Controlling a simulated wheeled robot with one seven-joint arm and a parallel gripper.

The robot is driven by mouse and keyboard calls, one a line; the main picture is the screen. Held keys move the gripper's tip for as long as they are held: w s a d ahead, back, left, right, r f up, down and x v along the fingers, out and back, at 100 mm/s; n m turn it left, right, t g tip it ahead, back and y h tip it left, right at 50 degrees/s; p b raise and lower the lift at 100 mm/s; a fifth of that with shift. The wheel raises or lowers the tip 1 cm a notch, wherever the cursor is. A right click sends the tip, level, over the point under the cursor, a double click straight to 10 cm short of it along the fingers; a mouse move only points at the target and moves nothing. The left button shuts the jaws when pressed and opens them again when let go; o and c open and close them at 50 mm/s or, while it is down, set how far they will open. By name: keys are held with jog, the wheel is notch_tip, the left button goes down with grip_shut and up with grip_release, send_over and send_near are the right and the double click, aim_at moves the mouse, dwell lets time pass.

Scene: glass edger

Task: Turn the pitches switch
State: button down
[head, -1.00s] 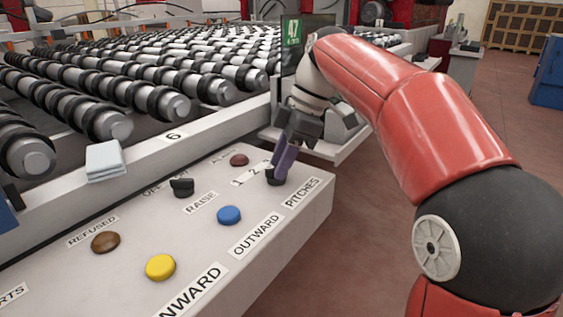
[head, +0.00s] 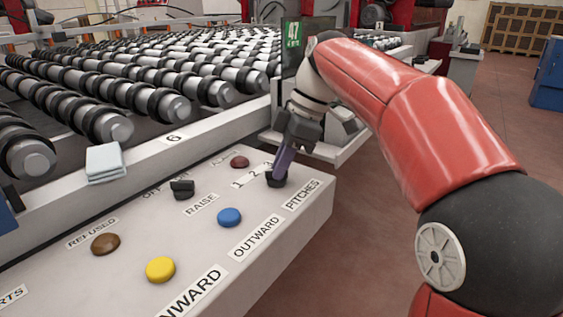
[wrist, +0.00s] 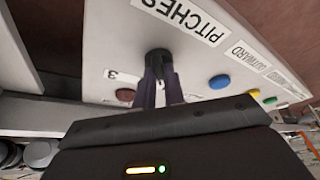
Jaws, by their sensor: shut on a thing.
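The pitches switch (head: 277,180) is a black rotary knob at the right end of the sloped white panel, between the labels 1 2 3 and PITCHES. In the wrist view the switch (wrist: 158,56) sits between the fingertips, beside the PITCHES label. My gripper (head: 282,168) is shut on the switch with its dark purple fingers. The gripper also shows in the wrist view (wrist: 160,72). The fingers hide part of the knob, so its exact pointing is hard to read.
Near the switch on the panel are a dark red button (head: 239,162), a black RAISE switch (head: 182,189) and a blue button (head: 229,217). A yellow button (head: 160,269) and a brown button (head: 105,243) lie further off. A folded cloth (head: 105,163) rests on the ledge by the rollers.

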jog(key=m, duration=0.1)
jog(key=m+t, duration=0.1)
jog(key=m, duration=0.1)
jog(key=shift+s+m+t+b, duration=0.2)
jog(key=shift+m+t+b, duration=0.1)
jog(key=shift+b, duration=0.05)
jog(key=m, duration=0.2)
jog(key=m+t+h, duration=0.1)
jog(key=m, duration=0.1)
jog(key=shift+s+a+m+t, duration=0.15)
jog(key=shift+s+m+t, duration=0.05)
jog(key=shift+m+t, duration=0.1)
jog(key=m, duration=0.2)
jog(key=m+t+h, duration=0.1)
jog(key=m, duration=0.1)
jog(key=shift+s+a+m+p, duration=0.1)
jog(key=shift+a+m+p, duration=0.05)
jog(key=shift+m+p, duration=0.2)
jog(key=shift+a+m+t+h+p, duration=0.15)
jog(key=shift+m+h+p, duration=0.3)
jog(key=shift+m, duration=0.65)
jog(key=shift+m+t+h+p, duration=0.2)
jog(key=shift+m+h, duration=0.35)
jog(key=shift+m, duration=0.5)
jog(key=c, duration=1.5)
grip_release()
